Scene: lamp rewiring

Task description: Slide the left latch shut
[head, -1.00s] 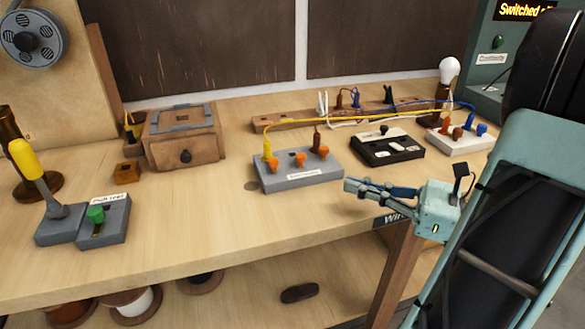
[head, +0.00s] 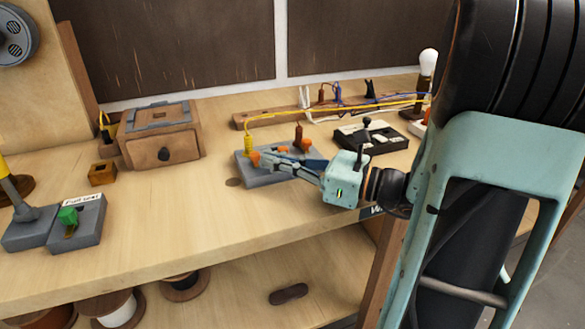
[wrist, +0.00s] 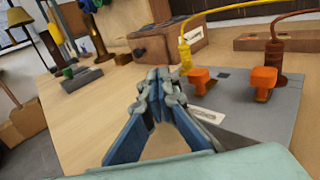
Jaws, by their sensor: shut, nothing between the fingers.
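The left latch (head: 254,158) is an orange tab on the grey block, in front of the yellow plug (head: 249,145). It also shows in the wrist view (wrist: 201,76). My gripper (head: 266,161) is shut and empty. In the head view its tips overlap the block's front left part, close to the left latch. In the wrist view the fingertips (wrist: 160,76) are left of the latch, with a visible gap. The grey block (wrist: 235,100) carries another orange latch (wrist: 264,82) by a brown plug (wrist: 276,58). My gripper hides part of the block in the head view.
A black box with white parts (head: 371,137) stands right of the block. A wooden drawer box (head: 160,138) and a grey unit with a green knob (head: 70,222) are to the left. A yellow wire (head: 330,110) runs above the block.

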